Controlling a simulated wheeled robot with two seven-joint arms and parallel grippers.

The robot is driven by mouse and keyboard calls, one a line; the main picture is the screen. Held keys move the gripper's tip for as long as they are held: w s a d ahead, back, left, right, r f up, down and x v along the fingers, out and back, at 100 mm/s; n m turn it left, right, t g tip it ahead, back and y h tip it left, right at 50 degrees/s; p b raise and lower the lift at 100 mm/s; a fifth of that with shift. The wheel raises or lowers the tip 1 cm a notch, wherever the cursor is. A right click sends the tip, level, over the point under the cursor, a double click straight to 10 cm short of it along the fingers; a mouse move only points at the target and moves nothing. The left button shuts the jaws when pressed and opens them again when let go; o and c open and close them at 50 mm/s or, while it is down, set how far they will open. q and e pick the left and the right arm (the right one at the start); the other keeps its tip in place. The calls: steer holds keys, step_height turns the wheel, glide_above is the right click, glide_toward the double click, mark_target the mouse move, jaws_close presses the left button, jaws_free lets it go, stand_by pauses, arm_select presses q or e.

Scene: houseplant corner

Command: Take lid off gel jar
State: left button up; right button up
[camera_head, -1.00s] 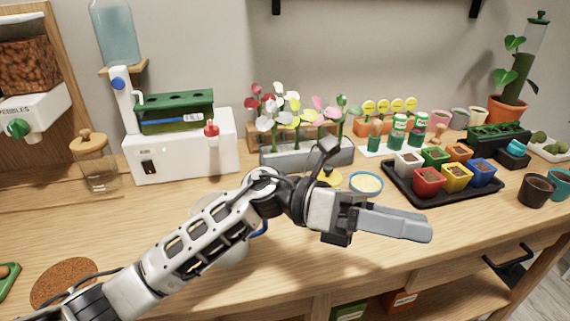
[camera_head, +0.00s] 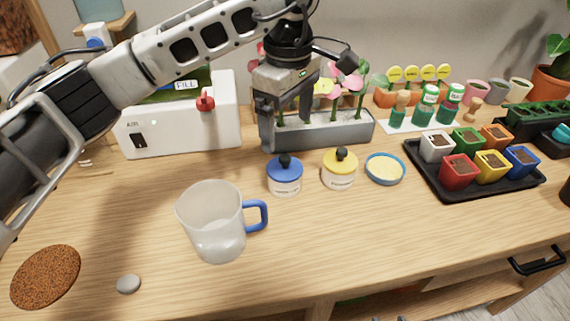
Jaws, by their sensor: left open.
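Two small white jars with knobbed lids stand side by side on the table: a blue-lidded jar (camera_head: 285,180) and a yellow-lidded jar (camera_head: 340,172). Each lid has a black knob and sits on its jar. The labels are too small to read, so I cannot tell which is the gel jar. My left gripper (camera_head: 287,128) points down, open and empty, above and apart from the blue-lidded jar's knob. My right gripper is not in view.
A clear mug with a blue handle (camera_head: 212,225) stands left of the jars. A blue-rimmed dish (camera_head: 385,169) is right of them. A grey flower planter (camera_head: 335,130) is close behind. A black tray (camera_head: 440,182) holds several coloured pots. The front table is mostly clear.

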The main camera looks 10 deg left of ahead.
mark_target(285, 156)
arm_select(q)
step_height(285, 156, down, 3)
steer(key=shift+f, duration=0.1)
steer(key=shift+s+a+f+p, duration=0.1)
steer(key=shift+f+p, duration=0.3)
steer(key=shift+f, duration=0.95)
steer(key=shift+s+a+f+p, duration=0.1)
steer(key=shift+f+p, duration=0.25)
steer(key=shift+f, duration=0.95)
steer(key=c, duration=1.1)
